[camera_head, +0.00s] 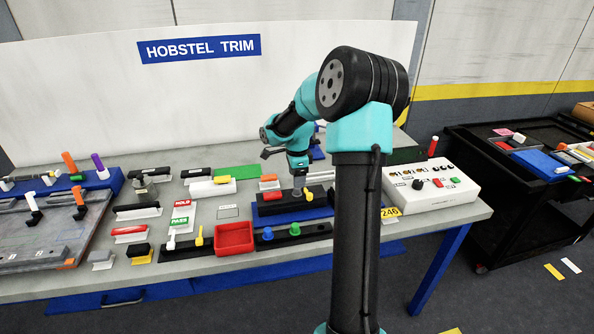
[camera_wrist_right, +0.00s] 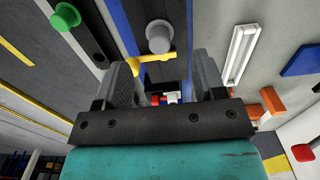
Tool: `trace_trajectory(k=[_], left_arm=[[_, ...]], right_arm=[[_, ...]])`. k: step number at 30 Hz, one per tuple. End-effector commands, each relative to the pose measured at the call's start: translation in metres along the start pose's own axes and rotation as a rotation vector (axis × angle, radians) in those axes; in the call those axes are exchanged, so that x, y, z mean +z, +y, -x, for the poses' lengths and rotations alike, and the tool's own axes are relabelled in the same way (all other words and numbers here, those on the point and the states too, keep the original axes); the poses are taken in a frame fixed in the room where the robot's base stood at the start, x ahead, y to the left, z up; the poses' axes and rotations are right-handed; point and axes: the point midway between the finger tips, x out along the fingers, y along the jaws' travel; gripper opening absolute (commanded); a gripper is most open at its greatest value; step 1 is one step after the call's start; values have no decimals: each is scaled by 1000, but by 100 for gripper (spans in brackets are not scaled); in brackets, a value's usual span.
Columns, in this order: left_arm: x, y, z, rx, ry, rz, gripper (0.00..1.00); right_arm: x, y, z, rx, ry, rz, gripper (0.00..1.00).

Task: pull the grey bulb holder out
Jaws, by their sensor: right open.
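A grey bulb holder (camera_wrist_right: 158,36), a round grey knob on a black block, shows in the wrist view just beyond the fingertips. A yellow piece (camera_wrist_right: 150,60) lies across the view beside it. My right gripper (camera_wrist_right: 160,75) is open, its two dark fingers spread to either side, with nothing clearly held. In the head view my right gripper (camera_head: 299,174) points down over the black block on the blue base (camera_head: 265,210), where its tip hides detail; I cannot tell whether it touches the holder. My left gripper is not in view.
Green (camera_head: 295,229) and blue knobs stand on a nearer black block. A red tray (camera_head: 234,238) lies left of it. A white switch box (camera_head: 430,190) stands right of my arm. Several small parts crowd the bench; a black cart (camera_head: 500,215) is at right.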

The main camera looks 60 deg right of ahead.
Motion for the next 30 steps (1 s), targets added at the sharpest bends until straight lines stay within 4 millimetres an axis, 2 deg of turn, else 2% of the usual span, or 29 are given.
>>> trace_trajectory(k=[15, 27, 30], left_arm=[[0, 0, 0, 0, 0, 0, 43], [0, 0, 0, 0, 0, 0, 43], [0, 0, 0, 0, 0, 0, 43]], right_arm=[[0, 1, -36, 2, 0, 0, 64], [0, 0, -39, 1, 0, 0, 64], [0, 0, -39, 1, 0, 0, 54]])
